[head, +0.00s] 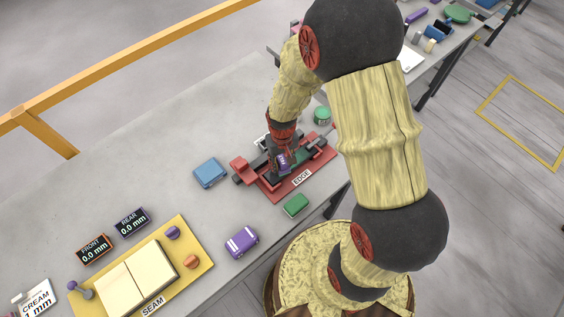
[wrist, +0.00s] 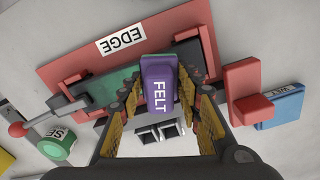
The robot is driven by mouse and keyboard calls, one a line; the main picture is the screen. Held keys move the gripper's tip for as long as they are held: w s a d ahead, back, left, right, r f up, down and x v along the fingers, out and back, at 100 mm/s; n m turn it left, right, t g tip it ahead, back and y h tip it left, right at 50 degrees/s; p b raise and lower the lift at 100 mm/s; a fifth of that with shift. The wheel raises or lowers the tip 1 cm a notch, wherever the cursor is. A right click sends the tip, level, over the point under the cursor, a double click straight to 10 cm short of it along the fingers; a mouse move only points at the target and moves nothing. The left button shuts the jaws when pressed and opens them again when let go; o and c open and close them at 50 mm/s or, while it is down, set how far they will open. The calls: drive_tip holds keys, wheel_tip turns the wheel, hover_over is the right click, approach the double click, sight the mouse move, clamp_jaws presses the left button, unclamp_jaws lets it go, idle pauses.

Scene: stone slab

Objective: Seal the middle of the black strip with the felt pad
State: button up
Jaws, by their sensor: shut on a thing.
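My gripper (wrist: 165,100) is shut on the felt pad (wrist: 158,82), a purple block marked FELT. The pad also shows in the head view (head: 283,160), partly covered by my fingers. The gripper holds it over the middle of the red EDGE fixture (wrist: 82,62). A green board (wrist: 118,84) lies on the fixture beneath the pad. A dark strip-like part (wrist: 188,55) runs along the board and is partly hidden behind the pad and fingers. I cannot tell whether the pad touches it.
A blue block (head: 210,172), a green block (head: 296,205) and a green round tin (head: 322,116) stand around the fixture. A purple block (head: 242,242) lies nearer the yellow SEAM fixture (head: 196,283). FRONT and REAR displays (head: 94,249) read 0.0 mm.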

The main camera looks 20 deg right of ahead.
sight(300, 156)
drive_tip(key=shift+f, duration=0.45)
drive_tip(key=shift+w+d+r, duration=0.1)
drive_tip(key=shift+w+d, duration=0.15)
drive_tip(key=shift+d, duration=0.45)
drive_tip(key=shift+w+d, duration=0.2)
drive_tip(key=shift+d, duration=0.45)
drive_tip(key=shift+w+d+b, duration=0.2)
drive_tip(key=shift+w+d, duration=0.05)
drive_tip(key=shift+d, duration=0.5)
drive_tip(key=shift+w+d+b, duration=0.15)
drive_tip(key=shift+w+d, duration=0.05)
drive_tip(key=shift+d, duration=0.5)
drive_tip(key=shift+w+d, duration=0.25)
drive_tip(key=shift+d, duration=0.45)
drive_tip(key=shift+w+d, duration=0.25)
drive_tip(key=shift+d, duration=0.45)
drive_tip(key=shift+s+a, duration=0.1)
drive_tip(key=shift+s+a, duration=0.2)
drive_tip(key=shift+a, duration=0.45)
drive_tip(key=shift+s+a, duration=0.2)
drive_tip(key=shift+a, duration=0.45)
drive_tip(key=shift+s+a, duration=0.25)
drive_tip(key=shift+a, duration=0.5)
drive_tip(key=shift+s+a, duration=0.25)
drive_tip(key=shift+a, duration=0.5)
